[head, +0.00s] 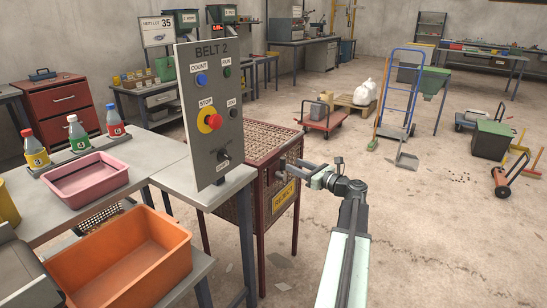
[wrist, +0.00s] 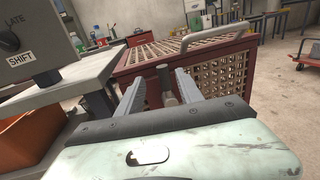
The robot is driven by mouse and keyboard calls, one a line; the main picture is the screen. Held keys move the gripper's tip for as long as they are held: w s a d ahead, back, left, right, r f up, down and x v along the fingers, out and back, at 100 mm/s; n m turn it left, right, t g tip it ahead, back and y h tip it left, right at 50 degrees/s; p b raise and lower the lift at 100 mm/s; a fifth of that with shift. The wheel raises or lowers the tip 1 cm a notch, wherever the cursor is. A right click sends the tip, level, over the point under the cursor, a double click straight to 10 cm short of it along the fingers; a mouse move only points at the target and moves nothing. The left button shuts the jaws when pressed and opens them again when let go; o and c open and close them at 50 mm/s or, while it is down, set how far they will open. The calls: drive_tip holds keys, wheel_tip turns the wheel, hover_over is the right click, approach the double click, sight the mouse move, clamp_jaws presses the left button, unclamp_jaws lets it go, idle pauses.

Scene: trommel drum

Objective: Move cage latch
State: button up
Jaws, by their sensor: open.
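The red-framed mesh cage (head: 253,144) with a yellow REJECT label (head: 284,195) stands right of the control panel; it also fills the middle of the wrist view (wrist: 222,68). A small dark-ended knob that looks like the cage latch (wrist: 163,73) shows at the cage's near side. In the head view a grey latch part (head: 281,166) shows above the label. My gripper (head: 304,172) is open in front of that side. In the wrist view its fingers (wrist: 160,82) stand on either side of the knob, apart from each other. I cannot tell whether they touch it.
The BELT 2 control panel (head: 213,108) stands left of the cage on a grey bench (head: 145,148). An orange bin (head: 125,262) and a pink tub (head: 86,184) are on the left. A grey handle (wrist: 200,35) rises from the cage top.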

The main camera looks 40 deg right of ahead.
sight(283, 161)
drive_tip(key=w, duration=0.8)
clamp_jaws()
idle(1.4)
